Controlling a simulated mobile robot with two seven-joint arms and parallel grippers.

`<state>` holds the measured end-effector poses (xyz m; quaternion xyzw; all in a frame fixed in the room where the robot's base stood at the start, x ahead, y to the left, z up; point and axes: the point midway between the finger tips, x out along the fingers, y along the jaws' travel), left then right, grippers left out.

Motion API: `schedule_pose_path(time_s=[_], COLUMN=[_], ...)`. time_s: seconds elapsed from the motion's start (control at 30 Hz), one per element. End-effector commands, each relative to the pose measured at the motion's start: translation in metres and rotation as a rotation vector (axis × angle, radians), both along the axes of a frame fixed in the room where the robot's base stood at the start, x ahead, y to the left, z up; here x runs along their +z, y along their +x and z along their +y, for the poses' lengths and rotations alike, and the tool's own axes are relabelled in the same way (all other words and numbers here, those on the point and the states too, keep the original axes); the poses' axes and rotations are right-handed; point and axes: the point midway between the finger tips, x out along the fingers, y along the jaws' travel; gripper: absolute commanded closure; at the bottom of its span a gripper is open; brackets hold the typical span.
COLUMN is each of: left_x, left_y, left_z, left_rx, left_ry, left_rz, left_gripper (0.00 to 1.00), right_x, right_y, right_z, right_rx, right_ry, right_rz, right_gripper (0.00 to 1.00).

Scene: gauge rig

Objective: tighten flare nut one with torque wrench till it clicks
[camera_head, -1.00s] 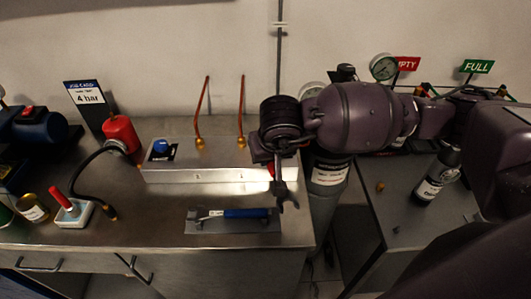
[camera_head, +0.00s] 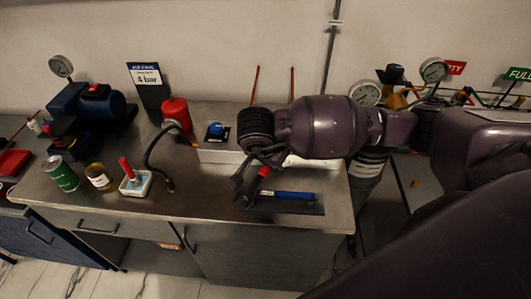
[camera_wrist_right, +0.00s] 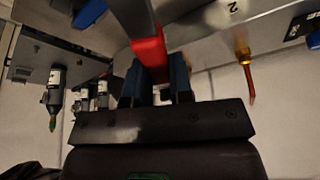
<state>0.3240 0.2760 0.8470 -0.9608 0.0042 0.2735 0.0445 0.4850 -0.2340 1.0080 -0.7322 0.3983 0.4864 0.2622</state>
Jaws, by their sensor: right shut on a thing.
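My right gripper (camera_head: 250,178) is shut on a tool with a red grip (camera_head: 265,171) and a dark grey shaft, held above the bench. The red grip (camera_wrist_right: 150,58) also shows between the jaws in the right wrist view. I cannot tell for sure whether it is the torque wrench. A blue-handled tool (camera_head: 294,196) lies on a dark mat (camera_head: 290,208) to its right. Two copper pipes (camera_head: 254,84) rise behind my right arm, which hides their nuts. The right wrist view shows one brass flare nut (camera_wrist_right: 243,55) near the mark "2". My left gripper is not in view.
The grey manifold (camera_head: 218,155) carries a blue knob (camera_head: 216,130). A red cylinder (camera_head: 176,113) with a black hose, a small white tray (camera_head: 135,184), cans (camera_head: 61,174) and a blue pump (camera_head: 88,104) stand left. The bench front between is clear.

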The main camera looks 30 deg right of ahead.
Motion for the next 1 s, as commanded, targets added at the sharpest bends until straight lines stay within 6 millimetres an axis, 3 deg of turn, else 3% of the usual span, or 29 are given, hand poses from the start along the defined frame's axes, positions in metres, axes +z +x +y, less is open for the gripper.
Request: schedule_pose_path(time_s=[1.0], left_x=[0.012], left_y=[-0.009], left_z=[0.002], left_rx=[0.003], left_ry=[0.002], left_rz=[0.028], left_gripper=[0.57], right_x=[-0.018], right_y=[-0.017], right_z=[-0.031], right_rx=[-1.772], right_ry=[-0.004], right_rz=[0.004], right_gripper=[1.00])
